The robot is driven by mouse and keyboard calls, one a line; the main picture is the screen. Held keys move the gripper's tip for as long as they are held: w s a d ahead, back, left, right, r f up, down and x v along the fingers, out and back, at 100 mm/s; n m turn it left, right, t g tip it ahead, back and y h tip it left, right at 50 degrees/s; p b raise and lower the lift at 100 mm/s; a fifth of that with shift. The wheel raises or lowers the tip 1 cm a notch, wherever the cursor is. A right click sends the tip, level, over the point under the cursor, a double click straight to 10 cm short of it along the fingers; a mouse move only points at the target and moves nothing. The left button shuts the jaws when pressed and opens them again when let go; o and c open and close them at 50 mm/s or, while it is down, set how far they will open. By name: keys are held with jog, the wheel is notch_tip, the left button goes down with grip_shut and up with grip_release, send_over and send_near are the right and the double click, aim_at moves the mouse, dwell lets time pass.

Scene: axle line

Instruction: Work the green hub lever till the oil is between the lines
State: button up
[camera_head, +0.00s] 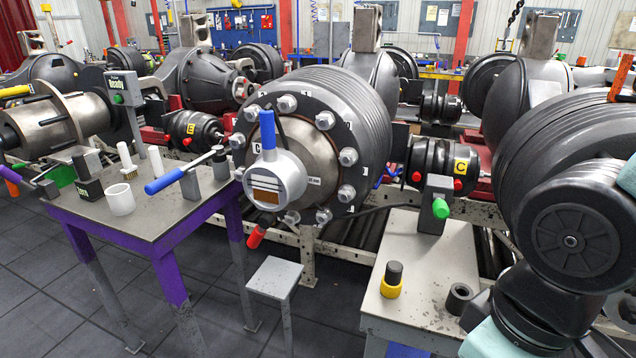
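A round grey hub housing (275,180) is on the centre of the big bolted axle end (315,140). Its front has a small pale window with dark lines and brown oil (267,196) in the lower part; the exact level against the lines is too small to tell. A blue lever (267,130) stands up from the housing's top. A red-ended lever (256,237) hangs below it. A green-ended handle (440,208) sits on a grey block (434,190) to the right, apart from the housing. My arm shows at the lower right; my gripper is not seen.
A purple-legged table (150,215) at left holds a white cup (120,199), a blue-handled tool (165,181) and small blocks. A grey stool (275,276) stands below the hub. A bench (420,300) at right holds a yellow-based plug (392,280) and a dark ring (459,298).

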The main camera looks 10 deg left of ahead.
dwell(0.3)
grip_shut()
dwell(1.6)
